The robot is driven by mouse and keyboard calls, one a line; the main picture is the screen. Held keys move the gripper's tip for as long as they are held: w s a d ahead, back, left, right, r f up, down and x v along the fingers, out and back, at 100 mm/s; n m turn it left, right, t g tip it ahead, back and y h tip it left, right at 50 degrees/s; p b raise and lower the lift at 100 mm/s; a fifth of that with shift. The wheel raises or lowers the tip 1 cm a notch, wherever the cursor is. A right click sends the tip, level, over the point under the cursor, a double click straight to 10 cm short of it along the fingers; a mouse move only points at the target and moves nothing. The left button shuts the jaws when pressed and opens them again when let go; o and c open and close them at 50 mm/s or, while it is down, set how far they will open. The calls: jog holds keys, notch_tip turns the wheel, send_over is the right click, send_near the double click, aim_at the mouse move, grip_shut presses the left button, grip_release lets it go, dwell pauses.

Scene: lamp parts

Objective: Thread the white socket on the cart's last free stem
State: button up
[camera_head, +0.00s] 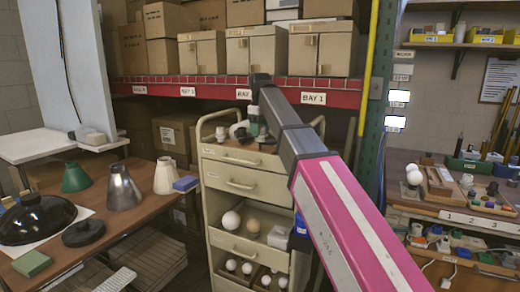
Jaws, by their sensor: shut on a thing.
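The cream cart (212,178) stands in the middle, with several small parts on its top. My gripper is hidden behind the arm.
White and tan bulbs fill the cart's open lower drawers (248,246). The left table (135,207) carries cone shades and a black dome. A red-edged shelf (215,90) with boxes runs behind. A right bench (402,185) holds more parts beside a green post (379,90).

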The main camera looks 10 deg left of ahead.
jog(key=shift+f, duration=1.2)
dwell(1.6)
jog(key=o, duration=0.4)
jog(key=c, duration=0.6)
jog(key=shift+o, duration=0.2)
jog(key=shift+s+f, duration=0.1)
jog(key=shift+c, duration=0.4)
jog(key=shift+f, duration=0.1)
